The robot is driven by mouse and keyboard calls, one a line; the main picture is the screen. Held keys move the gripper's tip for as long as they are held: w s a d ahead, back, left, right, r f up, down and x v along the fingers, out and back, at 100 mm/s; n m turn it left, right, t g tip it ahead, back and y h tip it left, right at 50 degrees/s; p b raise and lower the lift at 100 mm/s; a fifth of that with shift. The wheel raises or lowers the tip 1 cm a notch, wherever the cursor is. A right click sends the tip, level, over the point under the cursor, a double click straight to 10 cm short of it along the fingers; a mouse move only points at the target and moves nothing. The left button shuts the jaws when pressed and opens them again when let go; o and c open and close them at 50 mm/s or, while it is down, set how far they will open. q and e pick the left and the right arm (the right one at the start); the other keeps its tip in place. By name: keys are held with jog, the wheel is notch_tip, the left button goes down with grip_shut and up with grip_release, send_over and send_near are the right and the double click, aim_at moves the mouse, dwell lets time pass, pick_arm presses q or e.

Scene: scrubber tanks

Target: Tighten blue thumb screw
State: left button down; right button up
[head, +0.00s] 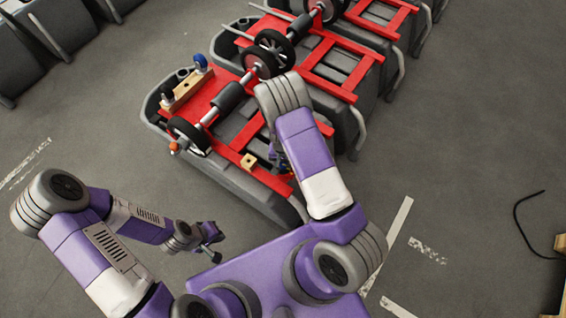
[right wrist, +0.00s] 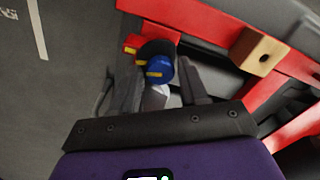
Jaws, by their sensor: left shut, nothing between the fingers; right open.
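The blue thumb screw (right wrist: 159,69) shows in the right wrist view, beside a black round part with yellow marks and a red piece. My right gripper (right wrist: 158,82) is open, with one dark finger on each side of the blue screw. I cannot tell whether either finger touches it. In the head view my right gripper (head: 277,158) is over the near edge of the nearest grey tank (head: 236,186), and my arm partly hides the screw there. My left gripper (head: 212,243) is shut and empty, over the floor left of my base.
A red frame (head: 228,101) with wheels and an axle lies on the nearest tank. A wooden block (right wrist: 259,52) sits on the red frame close to my right gripper. More tanks stand behind.

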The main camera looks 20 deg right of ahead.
aim_at(283, 165)
jog(key=shift+c, duration=0.4)
jog(key=c, duration=0.7)
jog(key=shift+r+m+p, duration=0.1)
jog(key=shift+m+p, duration=0.3)
jog(key=shift+m, duration=1.2)
jog(key=o, duration=0.8)
notch_tip(283, 165, up, 8)
jog(key=p, duration=0.3)
jog(key=shift+f, duration=0.25)
